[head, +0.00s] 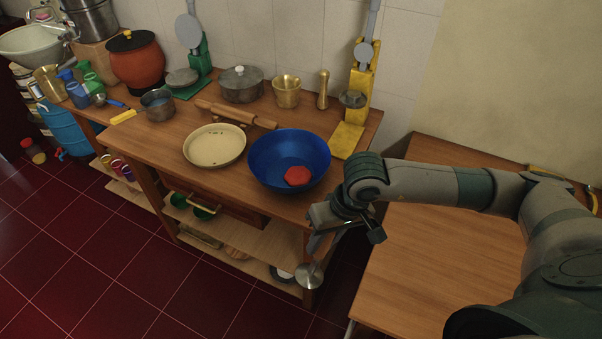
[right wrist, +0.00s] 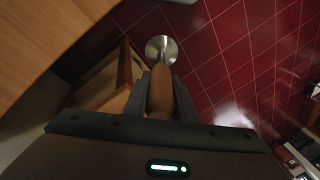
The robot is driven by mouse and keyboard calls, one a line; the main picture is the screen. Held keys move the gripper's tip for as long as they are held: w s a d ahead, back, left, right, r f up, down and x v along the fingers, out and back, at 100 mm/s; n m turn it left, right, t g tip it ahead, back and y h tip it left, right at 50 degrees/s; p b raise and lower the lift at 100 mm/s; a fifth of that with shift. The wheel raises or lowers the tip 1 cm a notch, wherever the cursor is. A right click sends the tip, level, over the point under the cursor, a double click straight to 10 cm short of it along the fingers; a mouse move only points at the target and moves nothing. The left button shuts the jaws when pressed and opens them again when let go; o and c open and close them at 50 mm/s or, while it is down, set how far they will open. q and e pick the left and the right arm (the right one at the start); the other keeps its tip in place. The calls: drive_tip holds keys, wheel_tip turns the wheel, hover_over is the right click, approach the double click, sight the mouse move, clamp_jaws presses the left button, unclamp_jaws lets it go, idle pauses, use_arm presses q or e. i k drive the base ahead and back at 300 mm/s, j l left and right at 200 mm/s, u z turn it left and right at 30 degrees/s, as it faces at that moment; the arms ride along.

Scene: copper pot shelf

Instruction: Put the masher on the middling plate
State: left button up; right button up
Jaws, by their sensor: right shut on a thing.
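The masher (head: 308,276) has a round metal head and a wooden handle. My right gripper (head: 318,235) is shut on it, in front of the table's right front corner, with the metal head hanging down over the floor. In the right wrist view the masher's brown handle (right wrist: 161,95) lies between the fingers and its disc is beyond them. A round cream plate (head: 214,147) lies on the wooden table, left of a blue bowl; it looks empty apart from small dark marks. It is the only plate plain to see on the tabletop. My left gripper is not in view.
The blue bowl (head: 289,160), with a red thing in it, stands between my right gripper and the plate. A rolling pin (head: 236,114) lies behind the plate. A yellow press (head: 348,136) stands at the back right. Wood in front of the plate is clear.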

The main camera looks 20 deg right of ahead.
sight(216, 147)
drive_tip(key=i+j, duration=0.3)
drive_tip(key=j, duration=0.2)
drive_tip(key=i+j, duration=0.3)
drive_tip(key=j, duration=0.15)
drive_tip(key=i+j, duration=0.35)
drive_tip(key=j, duration=0.15)
drive_tip(key=i+j, duration=0.3)
drive_tip(key=j, duration=0.15)
drive_tip(key=i+j, duration=0.3)
drive_tip(key=j, duration=0.2)
drive_tip(key=i+j, duration=0.3)
drive_tip(key=j, duration=0.15)
drive_tip(key=z, duration=1.15)
